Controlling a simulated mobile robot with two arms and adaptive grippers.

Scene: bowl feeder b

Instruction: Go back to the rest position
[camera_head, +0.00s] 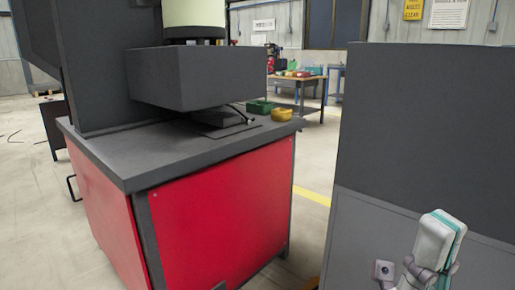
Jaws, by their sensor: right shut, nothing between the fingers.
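My right gripper (446,224) is at the lower right, pointing up. Its pale fingers with teal pads are pressed together, and nothing shows between them. Its grey knuckle parts show below, cut by the bottom edge of the picture. It is in front of a grey panel (420,130); I cannot tell how far apart they are. My left gripper is not in view.
A red cabinet (220,215) with a dark top carries the feeder's grey block (197,77). A green bin (260,107) and a yellow bin (281,114) sit on its back right. A workbench (305,80) stands behind. Floor shows at the left.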

